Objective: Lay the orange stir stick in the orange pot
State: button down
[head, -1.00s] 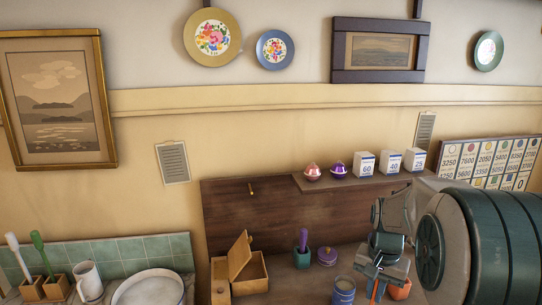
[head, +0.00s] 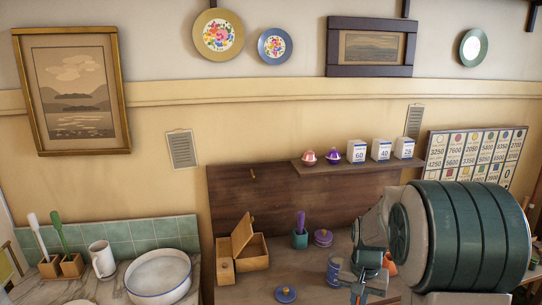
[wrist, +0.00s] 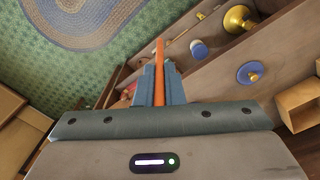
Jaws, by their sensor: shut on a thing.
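My gripper (wrist: 160,85) is shut on the orange stir stick (wrist: 160,52), which points away from the wrist between the two blue-grey fingers. The orange pot (head: 390,264) stands on the worktop just right of and behind the gripper in the head view, partly hidden by my arm. A small reddish-orange patch left of the fingers in the wrist view may be the pot; I cannot tell.
A blue-labelled tin (head: 334,270) stands just left of my gripper. A blue lid (head: 286,294) lies nearer the front. A green pot with a purple stick (head: 300,238), a purple lidded pot (head: 323,238) and an open wooden box (head: 250,255) stand further left.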

jog(key=a+f+n+b, duration=0.1)
jog(key=a+f+n, duration=0.1)
jog(key=f, duration=0.6)
jog(key=w+a+f+n+b, duration=0.1)
jog(key=a+f, duration=0.3)
jog(key=f, duration=0.4)
jog(key=shift+a+n, duration=0.35)
jog(key=shift+n, duration=0.45)
